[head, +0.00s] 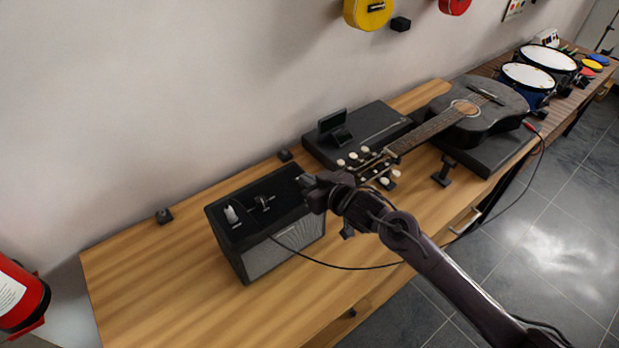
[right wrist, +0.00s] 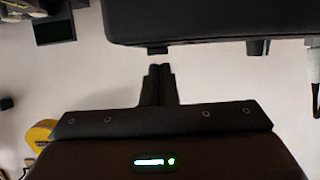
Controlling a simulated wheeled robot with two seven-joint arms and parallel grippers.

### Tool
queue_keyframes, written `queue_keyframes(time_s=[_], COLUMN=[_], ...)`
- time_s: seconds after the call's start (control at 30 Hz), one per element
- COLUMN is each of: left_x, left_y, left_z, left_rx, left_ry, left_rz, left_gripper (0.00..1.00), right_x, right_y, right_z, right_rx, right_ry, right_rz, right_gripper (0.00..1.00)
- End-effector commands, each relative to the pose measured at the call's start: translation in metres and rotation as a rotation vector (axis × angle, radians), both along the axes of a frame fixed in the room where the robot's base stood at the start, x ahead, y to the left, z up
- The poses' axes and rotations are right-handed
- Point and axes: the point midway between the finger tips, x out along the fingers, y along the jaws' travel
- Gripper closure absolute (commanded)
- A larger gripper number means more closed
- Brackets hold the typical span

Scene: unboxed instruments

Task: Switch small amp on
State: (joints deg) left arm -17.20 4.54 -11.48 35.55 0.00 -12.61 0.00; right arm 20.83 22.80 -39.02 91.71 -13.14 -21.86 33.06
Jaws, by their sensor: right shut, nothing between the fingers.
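The small amp (head: 285,250) is a black box with a grey front grille on the wooden table. A white piece (head: 231,214) and a dark fitting with a cable stand on its top. My right gripper (head: 305,181) is at the amp's right end, just above its top edge. In the right wrist view its two fingers (right wrist: 159,72) are together and empty. Their tips are close to a small black piece (right wrist: 157,50) on a dark box (right wrist: 210,22) that looks like the amp. I cannot tell whether they touch. My left gripper is not in view.
A black acoustic guitar (head: 480,110) lies on a dark case at the right, its headstock towards the amp. A black flat case (head: 365,130) is behind. Drums (head: 528,78) stand farther right. A cable (head: 345,267) runs from the amp. The table's left part is clear.

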Motion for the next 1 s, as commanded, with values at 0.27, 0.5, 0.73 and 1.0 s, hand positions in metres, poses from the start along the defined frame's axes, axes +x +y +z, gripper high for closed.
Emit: queue_keyframes(time_s=[0.27, 0.5, 0.73, 1.0], left_x=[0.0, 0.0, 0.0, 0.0], left_y=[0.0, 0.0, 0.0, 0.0], left_z=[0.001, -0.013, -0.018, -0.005], left_rx=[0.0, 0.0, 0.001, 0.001], left_ry=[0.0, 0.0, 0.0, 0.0], left_rz=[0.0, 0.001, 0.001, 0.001], left_gripper=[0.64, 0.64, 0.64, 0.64], right_x=[-0.001, -0.002, -0.002, 0.0], right_y=[0.0, -0.001, -0.001, -0.002], right_z=[-0.004, -0.013, -0.012, 0.002], right_rx=[0.0, 0.018, 0.042, 0.043], right_ry=[-0.001, -0.023, -0.056, -0.057], right_rz=[0.001, 0.001, 0.002, 0.001], right_gripper=[1.0, 1.0, 1.0, 1.0])
